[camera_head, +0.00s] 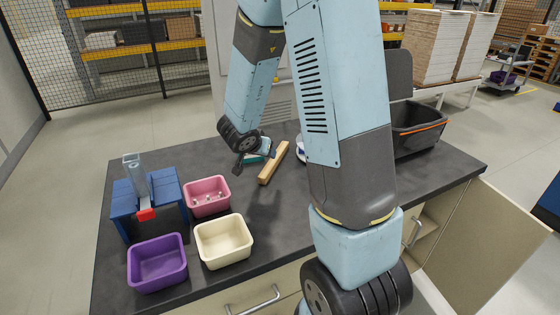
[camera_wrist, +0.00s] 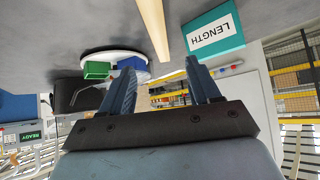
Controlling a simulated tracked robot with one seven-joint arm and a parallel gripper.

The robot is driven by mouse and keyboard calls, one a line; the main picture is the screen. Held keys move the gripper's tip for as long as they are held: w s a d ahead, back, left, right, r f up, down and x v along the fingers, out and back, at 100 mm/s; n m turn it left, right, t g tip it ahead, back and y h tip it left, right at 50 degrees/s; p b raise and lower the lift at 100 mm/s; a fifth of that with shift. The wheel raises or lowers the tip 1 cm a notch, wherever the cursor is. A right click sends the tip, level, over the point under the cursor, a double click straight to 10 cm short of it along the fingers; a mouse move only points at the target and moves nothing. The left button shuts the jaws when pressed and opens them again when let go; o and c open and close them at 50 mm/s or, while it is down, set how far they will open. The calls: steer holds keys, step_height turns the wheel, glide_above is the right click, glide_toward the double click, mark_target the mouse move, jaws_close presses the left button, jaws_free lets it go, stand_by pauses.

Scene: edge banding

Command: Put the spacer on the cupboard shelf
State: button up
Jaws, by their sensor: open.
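A long pale wooden bar (camera_head: 274,163) lies on the dark worktop; nothing marks it, so I cannot tell for sure whether it is the spacer. It also shows in the wrist view (camera_wrist: 155,24), beyond my fingertips. My gripper (camera_wrist: 162,70) is open with nothing between its fingers. In the head view, my gripper (camera_head: 254,160) is close to the left of the bar, apart from it as far as I can see. The cupboard under the worktop has its door (camera_head: 485,250) swung open at the right. Part of its shelf (camera_head: 426,242) shows; my arm hides the rest.
A teal LENGTH box (camera_wrist: 214,38) lies by the bar. A white round stand (camera_wrist: 115,58) carries a green and a blue block. Purple (camera_head: 157,262), cream (camera_head: 223,241) and pink (camera_head: 206,196) bins and a blue stand (camera_head: 149,203) are left; a black bin (camera_head: 415,128) is right.

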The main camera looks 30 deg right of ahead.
mark_target(273, 161)
steer(key=shift+w+d+f, duration=0.1)
steer(key=shift+d+f, duration=0.2)
steer(key=shift+f, duration=0.2)
steer(key=x, duration=0.7)
steer(key=shift+w+d+f, duration=0.1)
steer(key=shift+w, duration=0.05)
steer(key=shift+w+d+r+x, duration=0.1)
steer(key=shift+x, duration=0.85)
steer(key=shift+w+d+r+x, duration=0.1)
steer(key=shift+r+x, duration=0.05)
steer(key=shift+x, duration=0.75)
steer(key=shift+w+r+x, duration=0.1)
steer(key=shift+x, duration=0.85)
jaws_close()
steer(key=shift+r, duration=0.2)
